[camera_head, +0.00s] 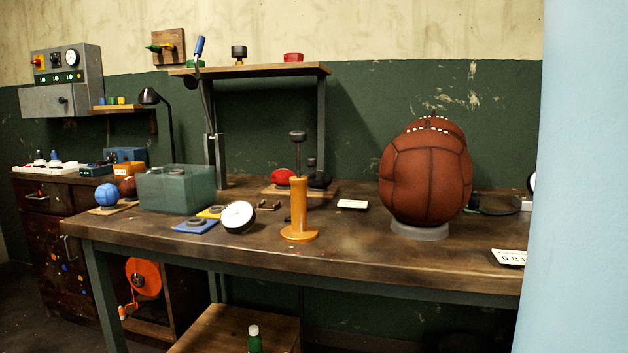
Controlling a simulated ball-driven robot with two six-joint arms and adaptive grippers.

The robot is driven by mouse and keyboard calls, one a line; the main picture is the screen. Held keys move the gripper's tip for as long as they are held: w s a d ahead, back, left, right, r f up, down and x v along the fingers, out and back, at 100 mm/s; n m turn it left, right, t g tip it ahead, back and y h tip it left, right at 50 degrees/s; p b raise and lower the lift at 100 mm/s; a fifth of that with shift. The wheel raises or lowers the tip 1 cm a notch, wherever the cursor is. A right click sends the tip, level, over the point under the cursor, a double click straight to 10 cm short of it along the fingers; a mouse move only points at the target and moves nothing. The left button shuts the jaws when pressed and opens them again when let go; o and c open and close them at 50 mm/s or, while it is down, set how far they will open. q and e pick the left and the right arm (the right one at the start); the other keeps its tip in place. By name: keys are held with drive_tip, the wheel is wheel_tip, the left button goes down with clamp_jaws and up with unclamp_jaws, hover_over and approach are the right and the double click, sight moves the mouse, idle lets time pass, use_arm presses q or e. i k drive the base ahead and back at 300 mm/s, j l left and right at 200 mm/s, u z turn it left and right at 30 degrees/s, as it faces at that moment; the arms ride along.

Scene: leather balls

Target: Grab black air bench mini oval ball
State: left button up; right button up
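A small black oval ball (320,180) sits toward the back of the workbench (350,255), under the raised shelf. It rests at the right end of a small wooden board, and a dark post or knob stands just behind or on it; I cannot tell which. A small red oval ball (284,176) lies on the same board to its left. The orange hand pump (299,205) stands in front, between the two balls in the picture. Neither of my grippers shows in the head view.
A large brown leather ball (425,175) stands on a grey ring at the bench's right. A pale blue surface (585,180) blocks the right side. The bench's front middle is mostly clear.

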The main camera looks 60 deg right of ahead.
sight(323, 179)
drive_tip(key=z, duration=1.8)
